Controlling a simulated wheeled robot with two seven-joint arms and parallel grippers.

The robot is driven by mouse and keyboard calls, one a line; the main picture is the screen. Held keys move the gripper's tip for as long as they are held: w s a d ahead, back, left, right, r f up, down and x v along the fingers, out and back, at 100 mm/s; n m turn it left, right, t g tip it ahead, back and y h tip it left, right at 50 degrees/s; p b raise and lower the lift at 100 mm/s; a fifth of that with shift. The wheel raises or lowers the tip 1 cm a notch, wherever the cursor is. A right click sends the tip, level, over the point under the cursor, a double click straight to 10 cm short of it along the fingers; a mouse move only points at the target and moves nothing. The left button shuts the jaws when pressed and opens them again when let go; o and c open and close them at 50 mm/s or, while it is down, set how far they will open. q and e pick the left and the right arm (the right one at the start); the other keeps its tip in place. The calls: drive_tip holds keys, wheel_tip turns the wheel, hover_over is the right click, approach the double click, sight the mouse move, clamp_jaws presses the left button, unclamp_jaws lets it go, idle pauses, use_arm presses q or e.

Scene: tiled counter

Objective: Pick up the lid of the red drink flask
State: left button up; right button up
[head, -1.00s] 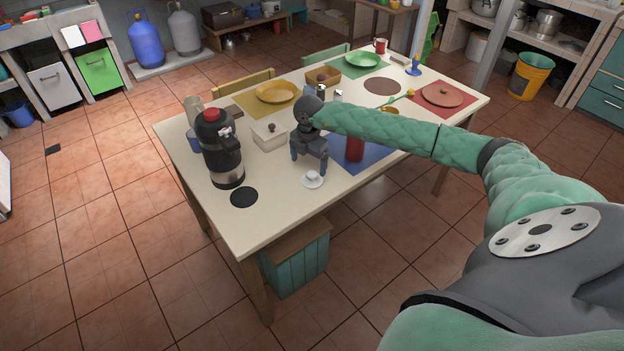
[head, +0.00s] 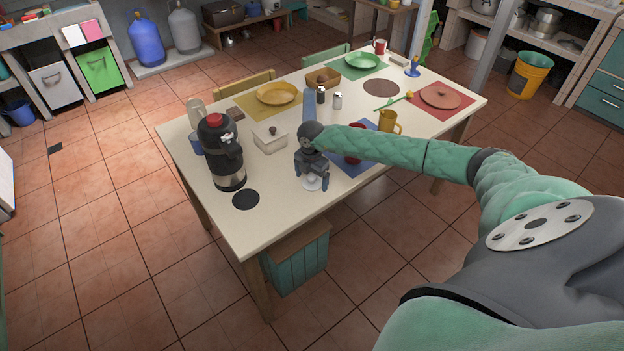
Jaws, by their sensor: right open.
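A small white piece (head: 312,184), which looks like a lid with a raised middle, lies on the near side of the table. My right gripper (head: 312,179) points down over it, open, with its fingers spread to either side in the picture. I cannot tell how far above the piece the fingertips are. My left gripper is not in view.
A tall black flask (head: 228,165) with a red top stands at the left, near a black disc (head: 246,199). A yellow mug (head: 387,122) and shakers (head: 337,100) stand farther back.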

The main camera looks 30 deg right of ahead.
drive_tip(key=shift+f, duration=0.2)
drive_tip(key=c, duration=1)
drive_tip(key=shift+c, duration=0.2)
